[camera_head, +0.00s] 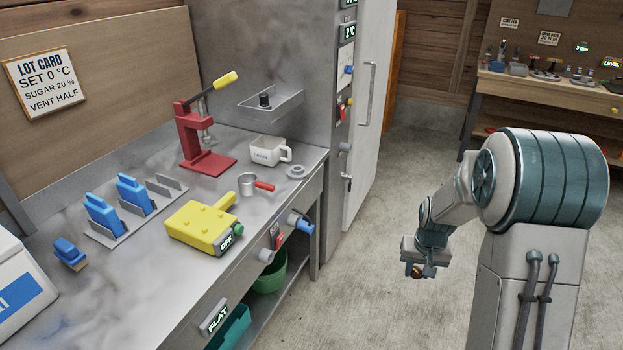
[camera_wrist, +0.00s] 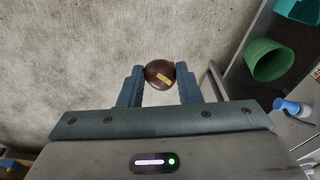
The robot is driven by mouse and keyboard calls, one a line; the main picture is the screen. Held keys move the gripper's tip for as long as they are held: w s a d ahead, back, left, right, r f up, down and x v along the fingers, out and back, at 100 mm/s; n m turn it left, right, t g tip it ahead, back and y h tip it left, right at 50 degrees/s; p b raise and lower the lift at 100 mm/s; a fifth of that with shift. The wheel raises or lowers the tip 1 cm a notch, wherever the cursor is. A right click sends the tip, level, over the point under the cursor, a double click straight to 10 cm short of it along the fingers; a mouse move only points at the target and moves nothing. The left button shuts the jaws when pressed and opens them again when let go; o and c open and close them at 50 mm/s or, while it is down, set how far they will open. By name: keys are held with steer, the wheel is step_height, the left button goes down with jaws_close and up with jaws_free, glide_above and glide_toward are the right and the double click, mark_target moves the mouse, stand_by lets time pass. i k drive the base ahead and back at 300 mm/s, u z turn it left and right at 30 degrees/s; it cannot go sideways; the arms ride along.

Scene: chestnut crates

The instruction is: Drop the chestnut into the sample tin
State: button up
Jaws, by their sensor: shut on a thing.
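My gripper (camera_head: 421,269) is shut on the chestnut (camera_wrist: 159,73), seen between its two blue-grey fingers in the wrist view. The chestnut is dark brown with a yellow mark. In the head view it is a small brown spot below the fingers, over bare floor to the right of the metal bench. A small metal cup with a red handle (camera_head: 248,186) stands on the bench, beside a white labelled mug (camera_head: 265,151). I cannot tell whether either is the sample tin; no label says so. Both are left of and apart from my gripper.
The metal bench (camera_head: 130,235) holds a red press (camera_head: 195,140), a yellow block (camera_head: 203,221) and blue pieces in a rack (camera_head: 103,215). A green bucket (camera_wrist: 268,60) sits beneath. A wooden bench (camera_head: 540,85) with small items stands at the back right. Concrete floor lies between.

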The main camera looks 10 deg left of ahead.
mark_target(251, 193)
steer(key=z, duration=0.6)
steer(key=k, duration=0.85)
steer(key=u, duration=1.4)
steer(key=i, duration=0.95)
